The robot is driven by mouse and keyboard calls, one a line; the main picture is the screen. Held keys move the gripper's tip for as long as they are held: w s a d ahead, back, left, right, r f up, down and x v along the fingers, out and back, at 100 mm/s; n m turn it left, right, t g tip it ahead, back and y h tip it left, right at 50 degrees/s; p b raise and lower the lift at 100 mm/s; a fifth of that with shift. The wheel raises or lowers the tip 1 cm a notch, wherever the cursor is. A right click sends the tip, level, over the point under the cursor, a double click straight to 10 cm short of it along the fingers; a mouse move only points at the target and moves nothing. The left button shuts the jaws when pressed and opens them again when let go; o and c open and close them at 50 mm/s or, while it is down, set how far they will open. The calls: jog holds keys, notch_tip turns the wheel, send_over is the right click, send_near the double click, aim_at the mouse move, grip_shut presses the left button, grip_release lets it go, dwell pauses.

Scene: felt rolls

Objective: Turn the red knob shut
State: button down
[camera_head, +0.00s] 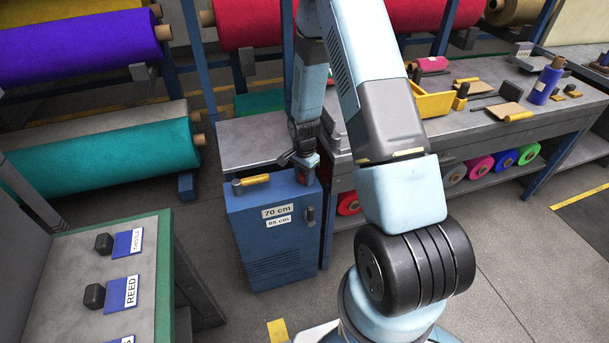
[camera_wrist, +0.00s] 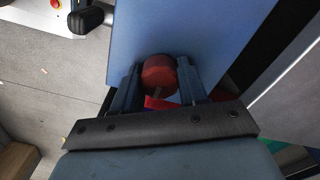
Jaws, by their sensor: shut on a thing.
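The red knob (camera_wrist: 159,76) is round and sits on the top of the blue cabinet (camera_wrist: 185,30), between my gripper's fingers in the wrist view. My gripper (camera_wrist: 163,82) is shut on it, one finger on each side. In the head view my gripper (camera_head: 305,164) reaches down to the right end of the cabinet top (camera_head: 265,235), and only a small bit of the red knob (camera_head: 303,177) shows there. The cabinet front carries labels reading "70 cm" and "85 cm" and a dark handle.
A yellow-handled tool (camera_head: 252,181) lies on the cabinet top, left of my gripper. A grey workbench (camera_head: 480,125) with tools stands to the right. Felt rolls (camera_head: 105,155) hang on racks at the left and back. A table with dark knobs (camera_head: 95,295) is front left. Open floor lies front right.

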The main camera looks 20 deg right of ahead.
jog(key=m, duration=0.4)
jog(key=shift+m, duration=0.4)
jog(key=m, duration=0.3)
jog(key=shift+m, duration=0.4)
jog(key=m, duration=0.5)
jog(key=shift+a, duration=0.1)
jog(key=m, duration=0.3)
jog(key=shift+m, duration=0.3)
jog(key=c, duration=0.8)
grip_release()
jog(key=shift+s+f, duration=0.1)
